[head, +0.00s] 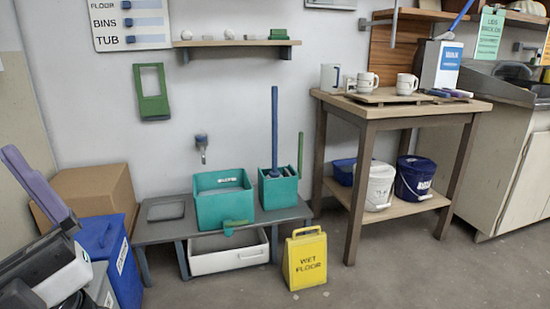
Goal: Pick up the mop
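A blue upright handle (274,125) stands in a small teal bin (278,188) on the low grey bench. It looks like the mop, but its lower end is hidden inside the bin. A shorter green handle (300,155) stands upright at the bin's right side. Black, white and purple parts at the lower left edge look like my own arm. They are cut off by the frame, and I cannot make out fingertips or whether my gripper is open or shut. These parts are well to the left of the blue handle and apart from it.
The low bench (157,233) also bears a larger teal tub (222,205). A white tray (228,256) sits under it. A yellow wet floor sign (305,262) stands in front. A wooden table (368,113) with mugs is to the right. A blue bin (110,255) stands left.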

